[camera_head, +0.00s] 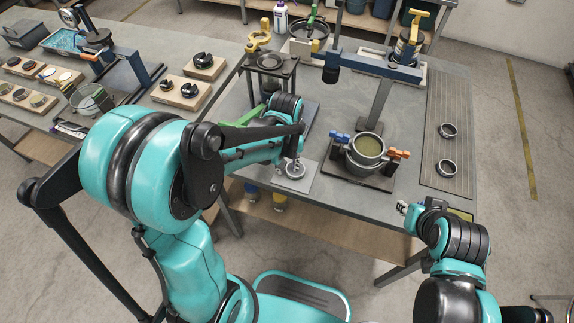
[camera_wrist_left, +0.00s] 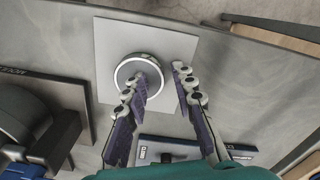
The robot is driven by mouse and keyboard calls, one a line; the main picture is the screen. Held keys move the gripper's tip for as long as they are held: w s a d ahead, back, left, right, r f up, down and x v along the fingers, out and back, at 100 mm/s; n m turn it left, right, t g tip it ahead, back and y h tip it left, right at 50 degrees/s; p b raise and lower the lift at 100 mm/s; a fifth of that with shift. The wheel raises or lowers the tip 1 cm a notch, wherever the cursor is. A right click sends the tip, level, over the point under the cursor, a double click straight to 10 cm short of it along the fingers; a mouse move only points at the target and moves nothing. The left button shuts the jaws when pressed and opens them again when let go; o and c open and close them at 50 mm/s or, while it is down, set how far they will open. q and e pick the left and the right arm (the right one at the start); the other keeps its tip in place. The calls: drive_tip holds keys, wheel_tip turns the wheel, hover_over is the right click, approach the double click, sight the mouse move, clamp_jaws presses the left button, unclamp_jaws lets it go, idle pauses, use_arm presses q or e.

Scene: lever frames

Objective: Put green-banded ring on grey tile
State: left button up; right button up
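A pale grey square tile (camera_head: 302,184) lies near the front edge of the table; it fills the upper middle of the left wrist view (camera_wrist_left: 108,38). A silver-rimmed ring (camera_wrist_left: 121,73) lies on the tile in the left wrist view. My left gripper (camera_head: 294,167) is low over the tile. In the left wrist view its fingers (camera_wrist_left: 162,82) are apart, one tip over the ring's opening and the other outside its rim. My right gripper (camera_head: 404,208) is off the table's front edge, small and partly hidden.
A pot-like vessel (camera_head: 366,146) with blue and orange clamps stands right of the tile. Two dark rings, a far one (camera_head: 447,130) and a near one (camera_head: 447,167), lie on a grooved mat (camera_head: 455,99). A black stand (camera_head: 271,72) is behind my left arm.

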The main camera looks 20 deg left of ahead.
sight(287, 169)
use_arm(q)
wheel_tip(287, 169, up, 11)
drive_tip(key=p, duration=0.4)
drive_tip(key=s+a+r+m+t, duration=0.2)
drive_tip(key=s+r+m+t, duration=0.2)
drive_tip(key=s+t, duration=0.3)
drive_tip(key=shift+s+a+r, duration=0.15)
drive_tip(key=shift+s+r, duration=0.45)
drive_tip(key=shift+s, duration=0.6)
drive_tip(key=shift+f, duration=0.1)
wheel_tip(287, 169, down, 2)
drive_tip(key=shift+b, duration=1)
